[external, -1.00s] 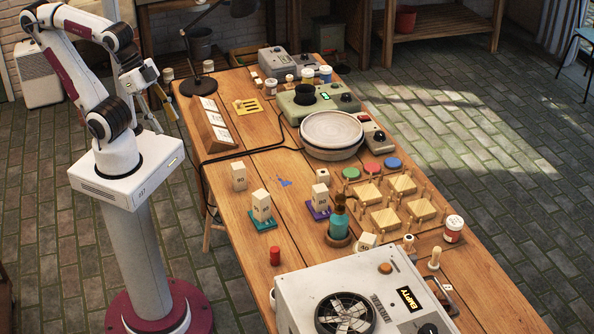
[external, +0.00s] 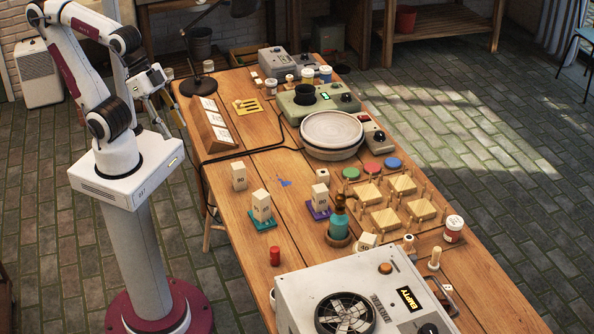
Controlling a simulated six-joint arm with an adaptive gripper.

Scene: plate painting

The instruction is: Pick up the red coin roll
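The red coin roll (external: 275,256) is a small red cylinder. It stands upright on the wooden table (external: 232,217), near the left edge and just behind the white box with the fan. My gripper (external: 172,118) is beside the table's left edge, far up and left of the roll. It points downward and is well apart from the roll. The fingers are small in the external view, but two separate fingers show with a gap between them, and nothing is seen between them.
White blocks stand at left (external: 239,177), on a teal pad (external: 264,222) and on a purple pad (external: 319,208). The fan box (external: 300,287) is close in front. A black cable (external: 240,153) crosses the table. Bare wood surrounds the roll's left side.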

